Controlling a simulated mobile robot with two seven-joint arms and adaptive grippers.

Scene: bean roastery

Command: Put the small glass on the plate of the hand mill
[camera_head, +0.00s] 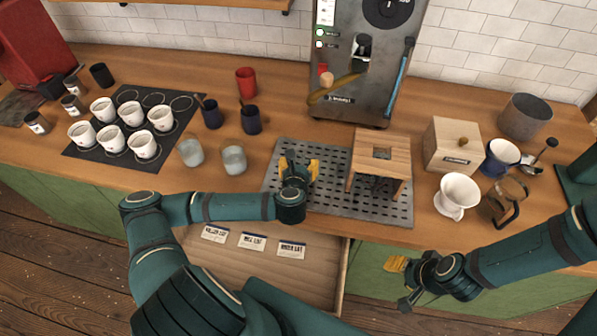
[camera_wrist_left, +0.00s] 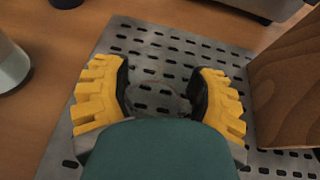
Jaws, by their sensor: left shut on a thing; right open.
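My left gripper (camera_head: 298,170) is over the left part of a grey perforated plate (camera_head: 400,208), beside a wooden stand (camera_head: 367,150) with a square opening in its top. In the left wrist view, the yellow fingers (camera_wrist_left: 160,97) are closed around a clear, barely visible small glass (camera_wrist_left: 158,86), whose faint round rim shows against the plate (camera_wrist_left: 165,45). I cannot tell whether the glass touches the plate. The stand (camera_wrist_left: 290,90) is just right of the fingers. My right gripper (camera_head: 407,282) is open and empty, in front of the counter.
Two pale cups (camera_head: 233,160) stand left of the plate. A wooden box (camera_head: 446,150), a white dripper (camera_head: 457,197) and a glass server (camera_head: 506,199) stand right. A tall metal machine (camera_head: 362,60) is behind. An open drawer (camera_head: 265,275) with labelled packets juts out in front.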

